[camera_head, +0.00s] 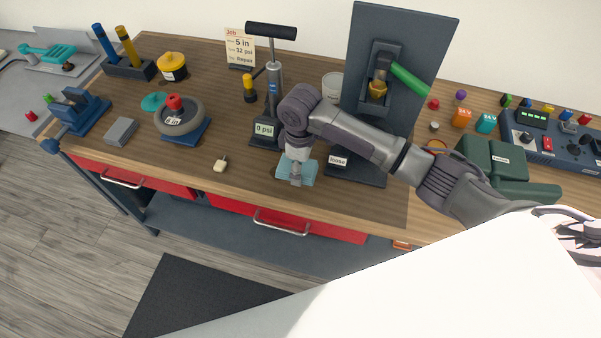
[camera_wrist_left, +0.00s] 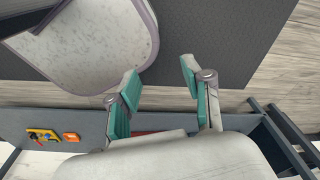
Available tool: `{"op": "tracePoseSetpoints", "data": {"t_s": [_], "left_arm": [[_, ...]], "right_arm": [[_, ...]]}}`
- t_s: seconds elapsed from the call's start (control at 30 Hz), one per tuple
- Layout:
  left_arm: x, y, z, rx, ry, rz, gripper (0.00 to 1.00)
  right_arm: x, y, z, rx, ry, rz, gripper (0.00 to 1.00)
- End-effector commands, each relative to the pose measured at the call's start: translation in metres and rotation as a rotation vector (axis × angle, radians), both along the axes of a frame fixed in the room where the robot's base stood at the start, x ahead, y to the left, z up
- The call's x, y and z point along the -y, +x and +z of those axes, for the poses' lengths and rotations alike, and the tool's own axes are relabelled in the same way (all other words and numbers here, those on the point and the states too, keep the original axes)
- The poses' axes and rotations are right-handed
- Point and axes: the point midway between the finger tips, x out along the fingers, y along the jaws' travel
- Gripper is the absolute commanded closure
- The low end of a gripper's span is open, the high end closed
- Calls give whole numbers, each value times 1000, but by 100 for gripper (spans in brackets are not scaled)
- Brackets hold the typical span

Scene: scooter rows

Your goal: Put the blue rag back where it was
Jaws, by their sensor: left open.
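The light blue rag (camera_head: 309,173) lies near the front edge of the wooden bench, in front of the pump with the "0 psi" display. My left gripper (camera_wrist_left: 160,74) shows only in the left wrist view. It is open and empty, away from the bench top, with the dark mat and floor behind it.
The floor pump (camera_head: 273,90) stands behind the rag, and a dark stand (camera_head: 425,50) with a green-handled valve rises to its right. Bare wood lies between the tag and rag.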

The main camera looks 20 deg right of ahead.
Motion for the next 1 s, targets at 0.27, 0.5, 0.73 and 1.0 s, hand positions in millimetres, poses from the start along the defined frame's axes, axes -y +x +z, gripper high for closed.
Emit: {"op": "tracePoseSetpoints", "data": {"t_s": [0.27, 0.5, 0.73, 1.0], "left_arm": [[-5, -5, 12, -8, 6, 3, 50], [-10, -18, 10, -28, 13, 4, 50], [-10, -17, 9, -27, 14, 4, 50], [-10, -12, 10, -20, 12, 3, 50]], "right_arm": [[1, -1, -35, -3, -3, -1, 66], [1, 0, -39, 0, -1, 0, 66], [1, 0, -42, -1, -2, -1, 25], [1, -1, -42, -1, -1, -1, 8]]}}
